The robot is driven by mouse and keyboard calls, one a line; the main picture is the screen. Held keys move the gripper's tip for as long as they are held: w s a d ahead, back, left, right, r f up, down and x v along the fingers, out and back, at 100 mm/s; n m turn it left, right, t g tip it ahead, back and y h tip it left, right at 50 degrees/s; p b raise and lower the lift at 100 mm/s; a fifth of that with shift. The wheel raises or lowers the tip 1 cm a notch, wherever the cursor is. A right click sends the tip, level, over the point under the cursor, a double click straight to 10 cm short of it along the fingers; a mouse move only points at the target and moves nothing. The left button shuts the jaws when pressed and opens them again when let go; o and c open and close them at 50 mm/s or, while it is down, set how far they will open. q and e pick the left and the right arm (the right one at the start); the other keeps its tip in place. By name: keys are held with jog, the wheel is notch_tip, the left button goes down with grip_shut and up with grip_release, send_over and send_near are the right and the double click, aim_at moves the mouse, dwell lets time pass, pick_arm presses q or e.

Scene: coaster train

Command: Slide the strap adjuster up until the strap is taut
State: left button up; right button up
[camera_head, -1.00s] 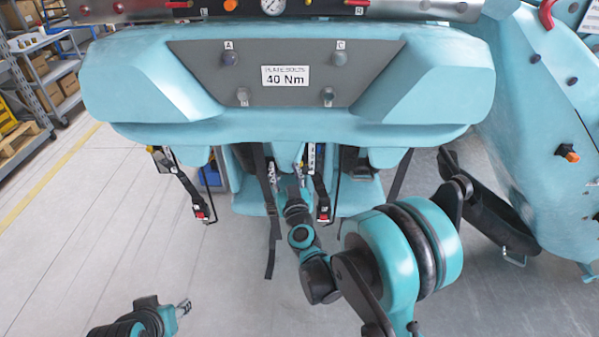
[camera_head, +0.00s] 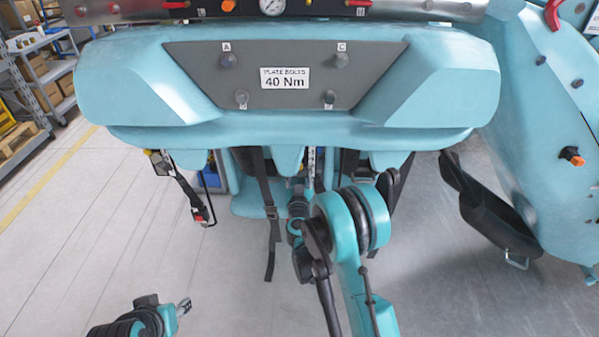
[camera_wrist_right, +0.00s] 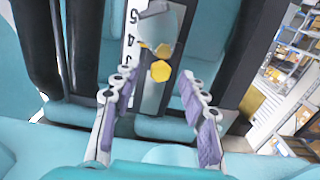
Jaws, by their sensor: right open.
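My right gripper (camera_wrist_right: 157,82) is open in the right wrist view, with purple-padded fingers apart. Between and beyond the fingers is a grey metal piece (camera_wrist_right: 151,98) with yellow hexagonal parts (camera_wrist_right: 160,71). I cannot tell whether the fingers touch it. In the head view my right gripper is largely hidden by my own arm. My left gripper (camera_head: 182,307) is low at the left, away from the seat; its opening is too small to judge.
A teal housing with a grey plate (camera_head: 285,75) spans the view above the straps. Another strap with a red-marked buckle (camera_head: 201,214) hangs at left. A scale with numbers (camera_wrist_right: 131,38) stands behind the right fingers. The grey floor (camera_head: 90,240) is clear at left.

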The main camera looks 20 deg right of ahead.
jog(key=shift+w+d, duration=0.1)
jog(key=shift+w, duration=0.25)
grip_shut()
notch_tip(320, 180, up, 3)
jog(key=shift+r+p, duration=0.1)
jog(key=shift+p, duration=0.6)
grip_release()
jog(key=shift+s, duration=0.1)
